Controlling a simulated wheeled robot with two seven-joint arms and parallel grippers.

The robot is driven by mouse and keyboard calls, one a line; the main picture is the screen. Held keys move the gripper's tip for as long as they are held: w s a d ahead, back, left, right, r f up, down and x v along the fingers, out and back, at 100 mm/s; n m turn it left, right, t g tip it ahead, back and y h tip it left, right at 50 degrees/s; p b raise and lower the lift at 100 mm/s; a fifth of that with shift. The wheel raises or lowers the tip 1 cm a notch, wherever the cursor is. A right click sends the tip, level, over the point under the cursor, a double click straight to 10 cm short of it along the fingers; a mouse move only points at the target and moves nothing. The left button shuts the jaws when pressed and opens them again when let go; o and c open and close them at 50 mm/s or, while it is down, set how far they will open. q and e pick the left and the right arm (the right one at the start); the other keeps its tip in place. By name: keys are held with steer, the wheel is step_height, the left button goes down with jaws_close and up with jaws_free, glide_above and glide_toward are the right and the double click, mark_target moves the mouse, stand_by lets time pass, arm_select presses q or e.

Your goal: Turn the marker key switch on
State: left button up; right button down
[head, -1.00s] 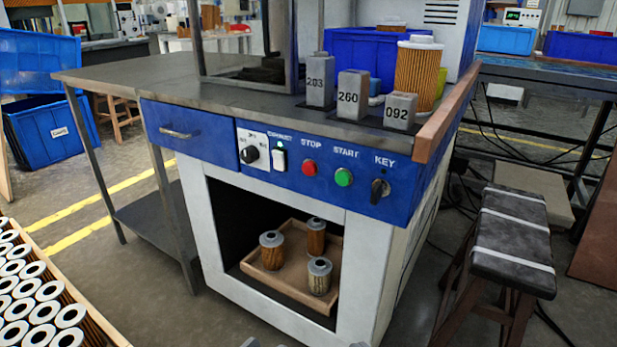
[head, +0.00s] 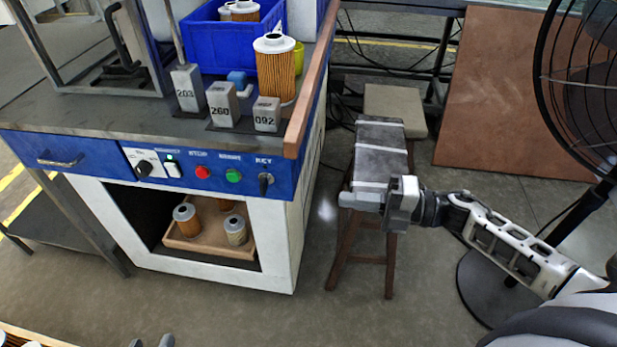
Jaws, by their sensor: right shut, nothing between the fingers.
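The key switch (head: 265,183) is a black knob under the KEY label, at the right end of the blue control panel (head: 215,190). Its handle looks roughly upright; its exact setting is too small to read. My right gripper (head: 345,199) is shut and empty, to the right of the cabinet and apart from the key switch, in front of the stool. My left gripper (head: 152,342) shows only as two grey fingertips at the bottom edge; they stand apart with nothing seen between them.
A padded stool (head: 378,150) stands right of the cabinet. A black fan (head: 590,90) stands far right.

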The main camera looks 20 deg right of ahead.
mark_target(266, 191)
steer(key=x, duration=1.3)
steer(key=shift+w+a, duration=0.15)
steer(key=shift+a, duration=0.1)
steer(key=shift+f, duration=0.1)
